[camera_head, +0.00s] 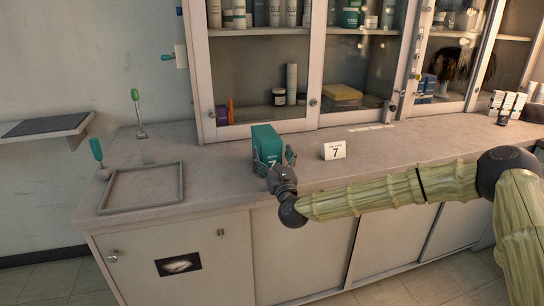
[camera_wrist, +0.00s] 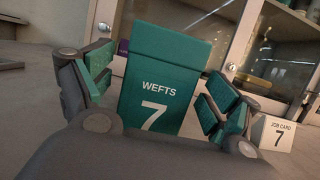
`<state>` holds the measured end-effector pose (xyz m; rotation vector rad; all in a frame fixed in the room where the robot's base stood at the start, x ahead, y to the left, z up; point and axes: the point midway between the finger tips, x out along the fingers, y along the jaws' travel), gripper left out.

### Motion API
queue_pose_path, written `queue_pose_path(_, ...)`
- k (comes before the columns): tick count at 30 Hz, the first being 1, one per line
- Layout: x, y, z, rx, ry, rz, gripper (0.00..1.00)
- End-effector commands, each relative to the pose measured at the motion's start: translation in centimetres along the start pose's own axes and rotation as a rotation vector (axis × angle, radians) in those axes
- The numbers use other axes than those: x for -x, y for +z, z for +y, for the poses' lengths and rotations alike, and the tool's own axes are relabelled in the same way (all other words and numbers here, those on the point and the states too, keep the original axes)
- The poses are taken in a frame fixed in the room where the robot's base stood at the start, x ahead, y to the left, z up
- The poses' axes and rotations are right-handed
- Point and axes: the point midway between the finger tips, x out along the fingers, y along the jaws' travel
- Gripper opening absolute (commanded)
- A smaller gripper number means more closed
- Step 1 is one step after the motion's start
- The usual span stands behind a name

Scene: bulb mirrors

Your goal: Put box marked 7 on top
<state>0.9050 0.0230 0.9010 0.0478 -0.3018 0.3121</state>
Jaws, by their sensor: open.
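The green box marked 7 (camera_head: 266,146) stands upright on the countertop in front of the glass cabinet. In the wrist view the box (camera_wrist: 166,75) faces me and reads "WEFTS" and "7". My gripper (camera_head: 279,168) is at the front of the box. In the wrist view my gripper (camera_wrist: 158,95) is open, one green-padded finger on each side of the box. The fingers look apart from the box sides, and the lower part of the box is hidden by my gripper.
A white job card with a 7 (camera_head: 334,151) stands right of the box. A square tray frame (camera_head: 181,186) lies on the counter's left end, near two green-handled objects (camera_head: 137,108) (camera_head: 98,152). A wall shelf (camera_head: 45,127) is at far left. The glass cabinet (camera_head: 318,60) stands behind.

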Motion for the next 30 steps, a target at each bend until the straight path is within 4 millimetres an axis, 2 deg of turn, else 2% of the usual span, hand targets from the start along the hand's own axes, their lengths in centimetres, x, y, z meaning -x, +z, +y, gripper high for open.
queue_pose_path(5,0.4,-0.1,0.0,0.0,0.0,0.002,0.89)
queue_pose_path(8,1.3,-0.1,-0.1,-0.001,-0.001,0.002,0.89)
queue_pose_path(21,8.9,-0.1,-0.1,-0.001,-0.001,0.002,0.89)
queue_pose_path(25,10.6,-0.1,0.0,-0.001,0.0,0.002,0.89)
queue_pose_path(30,11.8,-0.1,0.0,0.001,0.0,0.002,0.89)
